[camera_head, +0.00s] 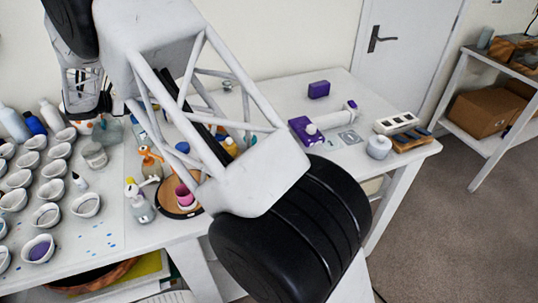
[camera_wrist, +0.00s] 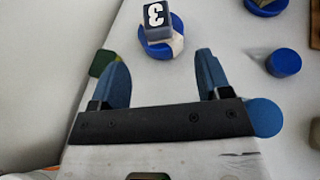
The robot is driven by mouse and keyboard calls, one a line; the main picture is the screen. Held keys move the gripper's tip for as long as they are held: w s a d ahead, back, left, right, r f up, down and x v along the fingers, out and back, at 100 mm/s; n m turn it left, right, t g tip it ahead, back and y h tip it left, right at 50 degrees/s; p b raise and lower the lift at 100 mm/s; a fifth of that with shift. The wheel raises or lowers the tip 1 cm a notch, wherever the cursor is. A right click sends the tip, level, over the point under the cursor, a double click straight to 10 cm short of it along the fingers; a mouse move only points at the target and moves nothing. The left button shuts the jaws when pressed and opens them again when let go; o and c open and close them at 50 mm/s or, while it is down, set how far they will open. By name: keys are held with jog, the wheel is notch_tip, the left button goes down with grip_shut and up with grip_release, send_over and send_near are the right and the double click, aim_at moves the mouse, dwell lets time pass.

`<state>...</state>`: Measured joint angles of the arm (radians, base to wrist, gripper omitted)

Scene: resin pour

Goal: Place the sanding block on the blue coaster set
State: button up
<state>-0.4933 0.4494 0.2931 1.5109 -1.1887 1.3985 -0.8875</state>
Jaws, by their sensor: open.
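My gripper (camera_wrist: 158,60) is open in the wrist view, its two blue fingers apart with nothing between them. A pale patch lies beside the block. I cannot tell for sure whether these are the sanding block and the blue coaster set. In the head view my gripper (camera_head: 90,103) hangs over the back left of the table, partly hidden by my own arm. No sanding block is clearly identifiable there.
Several blue round items, such as one at right (camera_wrist: 284,62), stand near the gripper. A green item (camera_wrist: 101,62) is beside the left finger. Many white cups (camera_head: 47,215) fill the table's left.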

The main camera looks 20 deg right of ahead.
jog(key=s+d+r+m+g+y, duration=0.25)
jog(key=s+d+r+m, duration=0.35)
jog(key=s+d, duration=0.55)
jog(key=s+d+r+m+g+y, duration=0.2)
jog(key=s+d+r+m+y, duration=0.15)
jog(key=s+d+r, duration=0.65)
jog(key=s+d+f+m+y, duration=0.1)
jog(key=s+m, duration=0.3)
jog(key=s, duration=0.8)
jog(key=s+d+f+m+t+y, duration=0.1)
jog(key=s+d+m+y, duration=0.2)
jog(key=s, duration=0.9)
jog(key=s+d+f+m+t+y, duration=0.1)
jog(key=s+m, duration=0.5)
jog(key=s, duration=0.6)
jog(key=shift+s+d+f+y, duration=0.35)
jog(key=shift+d+f+y, duration=0.25)
jog(key=shift+d, duration=0.75)
jog(key=shift+r, duration=0.1)
